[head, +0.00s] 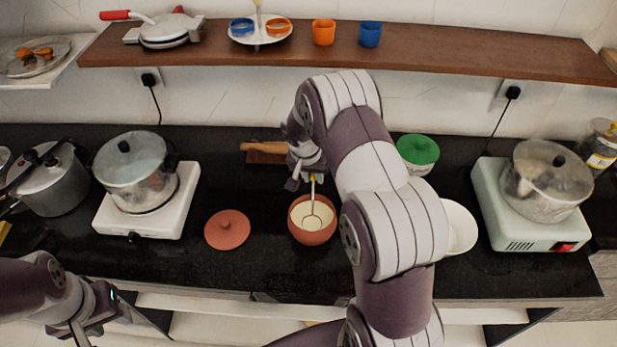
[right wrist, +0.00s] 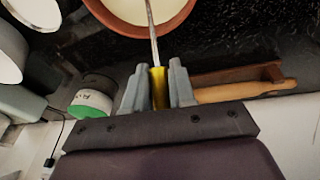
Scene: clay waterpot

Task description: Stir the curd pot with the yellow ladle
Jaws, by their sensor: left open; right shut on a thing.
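The curd pot (head: 312,236) is a round clay pot with pale curd in it, near the middle of the black counter. The yellow ladle (head: 313,190) stands steeply in the pot, its round head in or at the curd. In the right wrist view its yellow handle (right wrist: 158,88) is between my right gripper's fingers (right wrist: 158,85), which are shut on it. In the head view my right gripper (head: 308,179) is just behind and above the pot. My left gripper (head: 95,318) is open and empty at the lower left, in front of the counter; its fingertips are hard to make out.
A clay lid (head: 227,230) lies left of the pot. A rolling pin (head: 262,147) and board lie behind. A green-lidded container (head: 418,152) and a white bowl (head: 461,228) are to the right. Stoves with pots stand at both sides. A wooden shelf (head: 450,56) runs above.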

